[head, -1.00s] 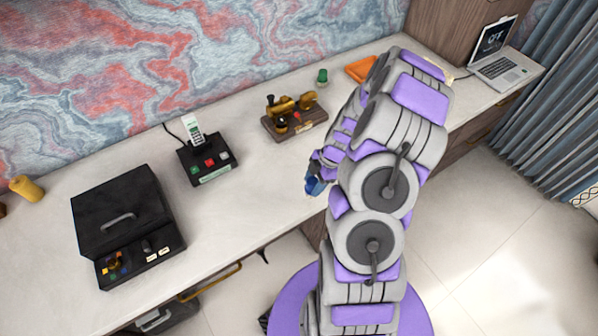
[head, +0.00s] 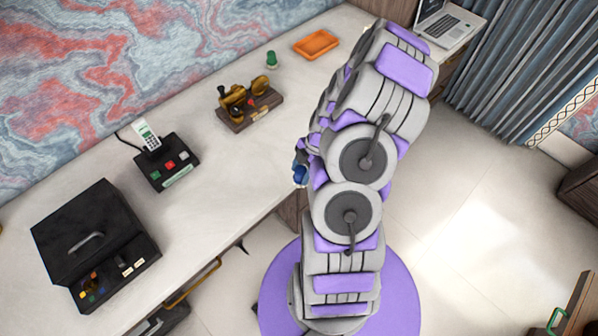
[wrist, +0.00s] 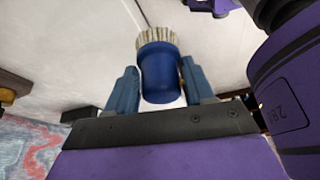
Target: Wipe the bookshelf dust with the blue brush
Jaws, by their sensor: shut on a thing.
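In the wrist view, my gripper (wrist: 163,88) is shut on the blue brush (wrist: 160,75), with a blue finger on each side of its round blue body. Pale bristles (wrist: 156,37) show at the brush's far end. In the head view, the blue end (head: 300,172) of my gripper or brush shows at the left of my arm, near the desk's front edge; the two are hard to tell apart there. My arm hides most of the gripper. No bookshelf and no dust can be made out in either view.
The pale desk (head: 225,185) holds a black box with a handle (head: 85,230), a black button device (head: 167,170), a wooden stand (head: 250,112) with glasses, a green object (head: 271,59), an orange tray (head: 316,44) and a laptop (head: 445,22). Open floor (head: 465,210) lies to the right.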

